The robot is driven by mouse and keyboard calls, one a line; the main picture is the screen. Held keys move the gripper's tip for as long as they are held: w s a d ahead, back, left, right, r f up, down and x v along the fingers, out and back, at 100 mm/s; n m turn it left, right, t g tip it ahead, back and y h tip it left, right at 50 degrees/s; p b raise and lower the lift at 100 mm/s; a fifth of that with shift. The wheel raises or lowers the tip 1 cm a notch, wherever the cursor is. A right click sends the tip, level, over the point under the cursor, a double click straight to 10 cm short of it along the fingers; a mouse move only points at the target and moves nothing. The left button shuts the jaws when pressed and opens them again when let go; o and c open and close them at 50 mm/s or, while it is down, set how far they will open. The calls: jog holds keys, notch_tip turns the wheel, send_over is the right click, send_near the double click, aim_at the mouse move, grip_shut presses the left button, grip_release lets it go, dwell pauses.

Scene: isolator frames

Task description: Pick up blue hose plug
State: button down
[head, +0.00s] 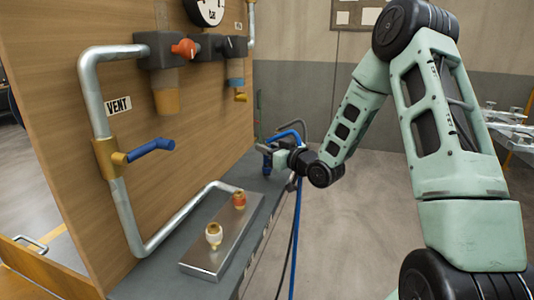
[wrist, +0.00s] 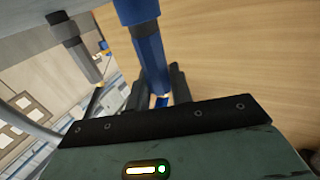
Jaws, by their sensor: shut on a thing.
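The blue hose plug (wrist: 151,58) shows in the wrist view as a blue cylinder with a wider collar at the top of the frame. Its lower end sits between the two dark fingers of my gripper (wrist: 157,92), which is shut on it. In the head view my gripper (head: 271,154) is small and far off, at the far end of the grey bench. The blue hose (head: 297,230) arches over by the gripper and hangs down past the bench edge. The fingers hide part of the plug, and its detail is too small in the head view.
A wooden panel (head: 60,120) with pipes, a gauge (head: 207,10) and valves stands at left. A metal block (head: 212,258) with two fittings lies on the bench (head: 150,285). A grey plug (wrist: 80,48) hangs left of the blue one. The floor right of the bench is clear.

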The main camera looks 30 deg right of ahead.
notch_tip(320, 180, up, 10)
jog(key=shift+r+p, duration=0.1)
jog(key=shift+p, duration=0.3)
jog(key=shift+r, duration=0.1)
notch_tip(320, 180, up, 3)
jog(key=p, duration=0.2)
jog(key=shift+r+p, duration=0.1)
jog(key=shift+p, duration=0.25)
dwell(0.3)
